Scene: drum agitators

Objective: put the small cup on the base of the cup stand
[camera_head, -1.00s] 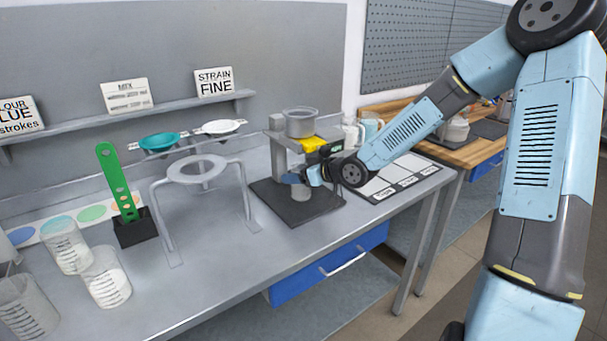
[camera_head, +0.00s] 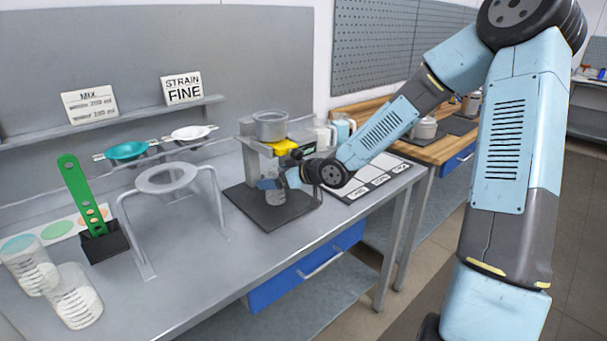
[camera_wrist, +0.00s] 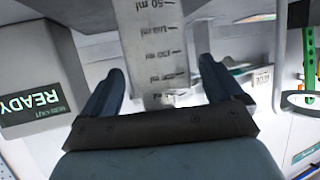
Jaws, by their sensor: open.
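The cup stand has a dark flat base (camera_head: 283,216), a grey column and a round clear container (camera_head: 271,126) on top. My gripper (camera_head: 268,184) is low at the stand, above the base and below the yellow part. The small clear cup (camera_head: 275,197) is upright at my fingertips, over the base, and seems to stand on it; its bottom contact is not clear. In the wrist view the cup with ml marks (camera_wrist: 155,45) lies between my two spread fingers (camera_wrist: 163,68). A gap shows on the right; contact on the left is unclear.
A grey ring stand (camera_head: 167,179) and a green perforated strip in a black block (camera_head: 103,243) stand to the left. Clear beakers (camera_head: 75,297) are at the front left. A panel with white squares (camera_head: 378,176) lies right of the stand.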

